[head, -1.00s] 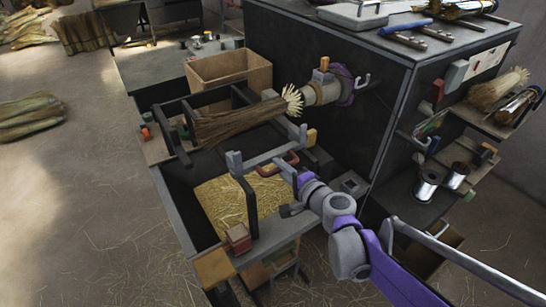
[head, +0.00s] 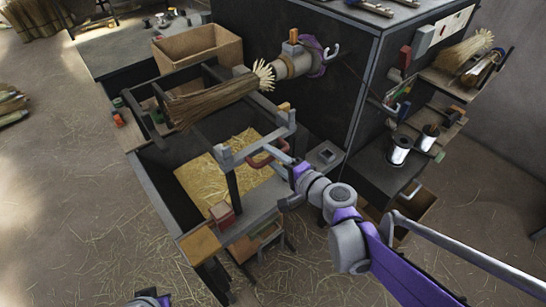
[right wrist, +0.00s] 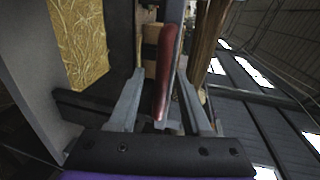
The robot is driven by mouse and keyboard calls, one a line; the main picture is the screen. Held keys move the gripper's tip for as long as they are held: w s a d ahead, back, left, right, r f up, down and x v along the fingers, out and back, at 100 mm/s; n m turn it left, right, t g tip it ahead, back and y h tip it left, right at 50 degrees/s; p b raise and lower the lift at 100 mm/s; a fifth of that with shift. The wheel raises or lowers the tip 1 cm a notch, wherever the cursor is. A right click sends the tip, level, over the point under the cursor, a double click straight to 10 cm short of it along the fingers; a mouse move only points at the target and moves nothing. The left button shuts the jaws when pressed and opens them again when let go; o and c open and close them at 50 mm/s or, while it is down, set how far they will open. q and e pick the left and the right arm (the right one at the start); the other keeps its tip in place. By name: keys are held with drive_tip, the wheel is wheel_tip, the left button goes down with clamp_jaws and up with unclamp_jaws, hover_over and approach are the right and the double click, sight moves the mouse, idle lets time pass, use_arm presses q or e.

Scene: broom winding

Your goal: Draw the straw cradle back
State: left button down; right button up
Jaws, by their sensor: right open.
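The straw cradle (head: 245,146) is a grey bar frame with upright end posts, standing over the front of the dark bench. Its red handle (head: 258,158) is on the near bar. A brown straw bundle (head: 210,102) lies behind that bar, its pale end facing the round clamp head. My right gripper (head: 284,158) is at the handle. In the right wrist view, the red handle (right wrist: 165,75) lies between the open fingers of my right gripper (right wrist: 165,100). Whether they touch it is unclear. A purple and grey piece of my left arm shows at the bottom edge; its jaws cannot be made out.
A straw-filled bin (head: 205,180) is under the cradle. A small red block (head: 222,213) sits on the bench's near rim. A cardboard box (head: 197,52) stands behind. The dark cabinet (head: 290,100) is to the right, with shelves holding wire spools (head: 400,148). Floor at front is open.

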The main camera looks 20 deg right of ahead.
drive_tip(key=p+v, duration=0.1)
drive_tip(key=v, duration=0.9)
drive_tip(key=shift+s+d+p, duration=0.2)
drive_tip(key=shift+s+p, duration=0.15)
drive_tip(key=shift+p, duration=0.05)
drive_tip(key=shift+r, duration=0.1)
drive_tip(key=s+a+f+n+g+p, duration=0.3)
drive_tip(key=s+a+n+g+p, duration=0.1)
drive_tip(key=s+a+n+g, duration=0.25)
drive_tip(key=s+d+n+g+h+p, duration=0.2)
drive_tip(key=s+d+n+h+p, duration=0.1)
drive_tip(key=n, duration=0.4)
drive_tip(key=s+d+h, duration=0.1)
drive_tip(key=s+h, duration=0.1)
drive_tip(key=shift+d+h+p, duration=0.3)
drive_tip(key=shift+d+h, duration=0.1)
drive_tip(key=shift+s+r+g, duration=0.1)
drive_tip(key=shift+g, duration=0.15)
idle(1.9)
